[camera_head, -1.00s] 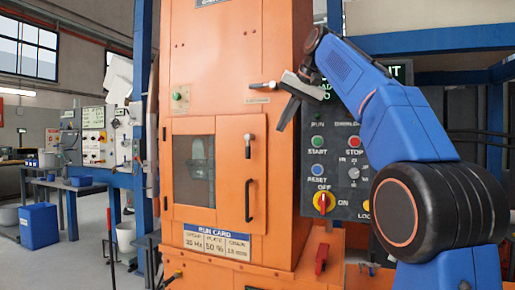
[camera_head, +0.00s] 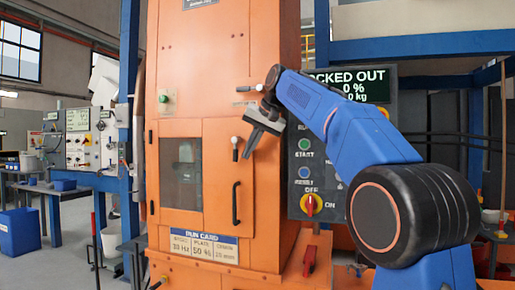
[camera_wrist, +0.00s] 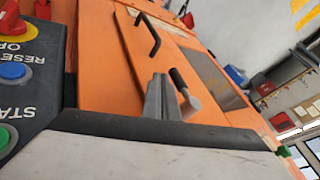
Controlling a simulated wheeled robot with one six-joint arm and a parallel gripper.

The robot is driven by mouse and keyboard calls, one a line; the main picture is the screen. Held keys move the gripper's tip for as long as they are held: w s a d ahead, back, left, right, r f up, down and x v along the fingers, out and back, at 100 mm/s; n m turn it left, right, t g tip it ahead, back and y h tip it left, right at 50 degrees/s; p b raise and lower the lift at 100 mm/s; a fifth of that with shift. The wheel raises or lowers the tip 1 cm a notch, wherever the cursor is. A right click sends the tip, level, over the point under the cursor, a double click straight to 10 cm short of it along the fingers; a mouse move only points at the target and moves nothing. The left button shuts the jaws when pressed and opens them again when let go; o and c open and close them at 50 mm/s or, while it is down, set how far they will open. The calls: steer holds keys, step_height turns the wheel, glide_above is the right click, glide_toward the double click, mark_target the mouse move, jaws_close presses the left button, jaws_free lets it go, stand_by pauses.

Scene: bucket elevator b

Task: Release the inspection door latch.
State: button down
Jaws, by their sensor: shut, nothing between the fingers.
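The inspection door (camera_head: 217,190) is an orange panel with a small window, and it looks closed. Its latch (camera_head: 235,148), a small lever with a pale hub and a dark grip, sits near the door's upper right corner. In the head view the grip hangs down. My gripper (camera_head: 249,153) is shut and empty, just right of the latch. In the wrist view the narrow grey fingers (camera_wrist: 163,88) point at the door beside the latch's black grip (camera_wrist: 177,78). I cannot tell whether they touch it. A black pull handle (camera_head: 236,203) is lower on the door.
A control panel (camera_head: 305,190) with buttons and a red-yellow switch (camera_head: 312,205) stands right of the door. The screen (camera_head: 350,86) above reads "LOCKED OUT". Another lever (camera_head: 249,88) is above the door. A red handle (camera_head: 309,260) sits low right.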

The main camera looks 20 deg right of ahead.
mark_target(236, 155)
steer(key=shift+w+a, duration=0.2)
steer(key=shift+a, duration=0.3)
steer(key=shift+w+a+f+t+y, duration=0.1)
steer(key=shift+a+f+t+y, duration=0.1)
steer(key=shift+t+y, duration=0.15)
steer(key=shift+w+a+f+m+t+y, duration=0.3)
steer(key=shift+w+a+t+y, duration=0.1)
steer(key=shift+t+y, duration=0.55)
steer(key=shift+w+a+f+m+t+y, duration=0.25)
steer(key=shift+a+t+y, duration=0.2)
steer(key=shift+t+y, duration=0.5)
steer(key=shift+w+a+f+m+t+y, duration=0.2)
steer(key=shift+w+a+m+t+y, duration=0.2)
steer(key=shift+t+y, duration=0.55)
steer(key=shift+w+a+r, duration=0.15)
steer(key=shift+w+a, duration=0.25)
steer(key=shift+a, duration=0.3)
steer(key=shift+w+a+r, duration=0.3)
steer(key=shift+w+a, duration=0.1)
steer(key=shift+a, duration=0.15)
steer(key=shift+f, duration=0.1)
